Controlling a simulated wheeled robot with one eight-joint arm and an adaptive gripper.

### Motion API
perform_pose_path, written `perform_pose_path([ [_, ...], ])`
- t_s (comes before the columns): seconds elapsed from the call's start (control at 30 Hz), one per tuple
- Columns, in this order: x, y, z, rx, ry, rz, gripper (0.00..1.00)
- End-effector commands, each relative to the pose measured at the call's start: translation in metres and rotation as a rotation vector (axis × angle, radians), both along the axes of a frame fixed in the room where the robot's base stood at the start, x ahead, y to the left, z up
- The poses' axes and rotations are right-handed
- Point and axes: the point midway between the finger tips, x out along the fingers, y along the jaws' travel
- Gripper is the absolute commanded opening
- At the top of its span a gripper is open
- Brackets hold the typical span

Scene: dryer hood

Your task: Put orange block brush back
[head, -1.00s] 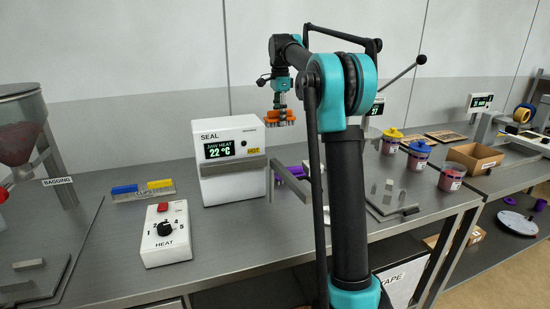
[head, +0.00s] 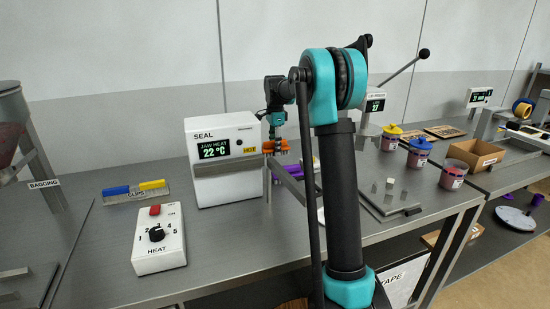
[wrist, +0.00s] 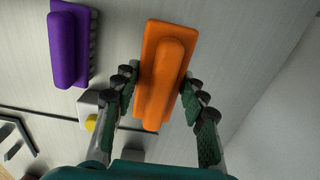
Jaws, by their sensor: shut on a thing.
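The orange block brush (wrist: 160,75) is between the two fingers of my gripper (wrist: 160,98) in the wrist view, gripped on its raised grip. In the head view the orange brush (head: 276,146) shows just right of the white SEAL box, below my wrist, partly behind my arm. My gripper (head: 277,135) is shut on it, pointing down. A purple block brush (wrist: 68,45) lies to the left of the orange one in the wrist view. In the head view the purple thing (head: 292,170) is partly hidden by my arm. Whether the orange brush touches the bench is unclear.
The white SEAL box (head: 222,160) stands left of my gripper, with a metal bar at its front. The HEAT control box (head: 159,240) and a rack with blue and yellow clips (head: 136,191) are further left.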

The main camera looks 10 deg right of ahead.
Motion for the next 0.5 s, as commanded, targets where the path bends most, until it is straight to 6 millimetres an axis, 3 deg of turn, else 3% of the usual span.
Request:
perform_pose_path([
  [0.5, 0.0, 0.0, -0.047, 0.0, 0.0, 0.0, 0.11],
])
